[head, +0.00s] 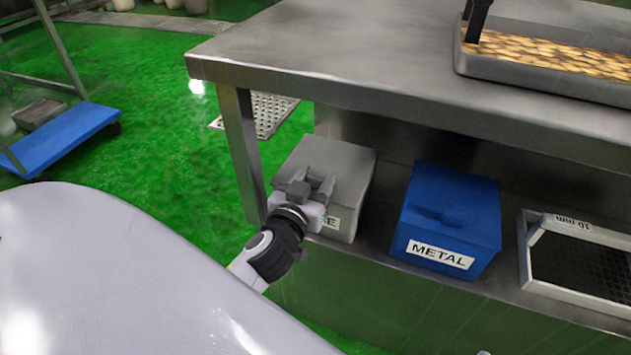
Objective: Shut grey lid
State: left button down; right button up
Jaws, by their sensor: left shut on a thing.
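A grey box stands on the lower shelf of the steel table, with its grey lid (345,161) on top. The lid looks level and seated on the box. A white label ending in "E" shows on the box front, partly hidden by my gripper. My left gripper (312,186) reaches in from the lower left and is shut at the front of the lid, on what looks like its handle. The handle is mostly hidden between the fingers.
A blue box (450,212) labelled METAL stands to the right on the shelf (385,262). A framed mesh sieve (580,296) lies further right. The tabletop (345,50) overhangs the boxes. A metal tray (550,72) sits on it. A blue cart (65,135) stands on the green floor.

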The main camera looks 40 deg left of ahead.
pick_arm(q)
jog(key=c, duration=0.6)
grip_release()
jog(key=v, duration=0.5)
jog(key=shift+s, duration=0.3)
jog(key=shift+v, duration=0.8)
